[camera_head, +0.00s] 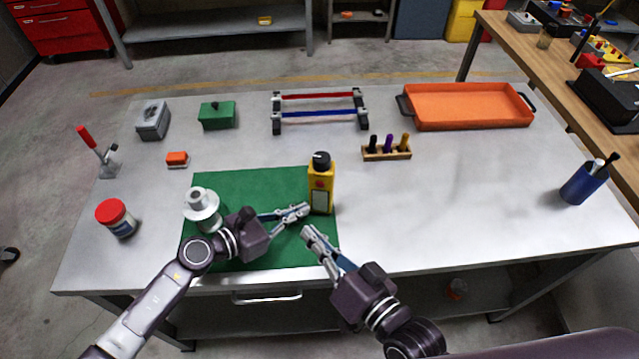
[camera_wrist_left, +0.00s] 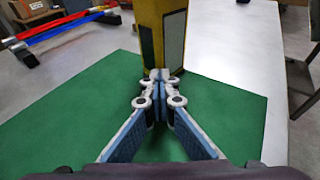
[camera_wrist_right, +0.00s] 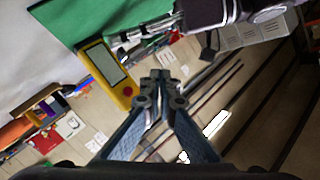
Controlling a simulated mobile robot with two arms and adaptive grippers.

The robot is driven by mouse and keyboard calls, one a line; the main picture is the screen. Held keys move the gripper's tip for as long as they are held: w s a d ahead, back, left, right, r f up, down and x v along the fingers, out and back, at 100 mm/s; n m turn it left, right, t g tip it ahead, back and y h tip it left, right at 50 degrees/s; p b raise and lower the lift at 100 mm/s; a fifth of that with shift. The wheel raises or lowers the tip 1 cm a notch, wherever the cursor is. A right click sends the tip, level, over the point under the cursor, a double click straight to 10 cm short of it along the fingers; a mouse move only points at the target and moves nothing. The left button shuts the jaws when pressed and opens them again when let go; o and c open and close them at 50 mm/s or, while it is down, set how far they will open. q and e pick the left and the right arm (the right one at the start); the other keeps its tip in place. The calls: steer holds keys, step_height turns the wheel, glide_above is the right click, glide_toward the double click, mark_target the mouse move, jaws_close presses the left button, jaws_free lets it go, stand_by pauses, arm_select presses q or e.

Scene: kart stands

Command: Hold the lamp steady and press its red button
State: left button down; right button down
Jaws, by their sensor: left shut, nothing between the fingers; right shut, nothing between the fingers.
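The yellow lamp (camera_head: 328,174) with a black top stands upright on the green mat (camera_head: 240,182). Its red button (camera_head: 319,184) sits above a pale panel on the front; the right wrist view shows the red button (camera_wrist_right: 128,91) and panel too. My left gripper (camera_head: 306,209) is shut and empty, its tips close to the lamp's lower left side. In the left wrist view the tips are in front of the lamp's body (camera_wrist_left: 162,35); I cannot tell whether they touch. My right gripper (camera_head: 307,231) is shut and empty in front of the lamp, near the mat's front edge.
A red-lidded jar (camera_head: 117,218) is at left. A wooden holder (camera_head: 386,153) and a rack with red and blue bars (camera_head: 318,114) stand behind. The table's right half is mostly clear.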

glide_toward(311, 184)
steer(key=shift+w+a+f, duration=0.2)
steer(key=shift+w+a, duration=0.65)
steer(key=shift+a, duration=0.05)
steer(key=shift+w+a+f, duration=0.25)
steer(key=shift+w+a, duration=0.6)
steer(key=shift+a, duration=0.05)
steer(key=shift+w, duration=0.15)
steer(key=shift+w+d, duration=0.1)
steer(key=shift+w, duration=0.15)
steer(key=shift+w+d, duration=0.1)
steer(key=shift+w, duration=0.4)
stand_by(1.1)
stand_by(0.5)
steer(key=shift+s, duration=0.95)
steer(key=shift+s+a, duration=0.25)
steer(key=shift+s, duration=0.55)
steer(key=shift+s+a, duration=0.3)
steer(key=shift+s, duration=0.5)
steer(key=shift+s+a, duration=0.25)
steer(key=shift+s, duration=0.6)
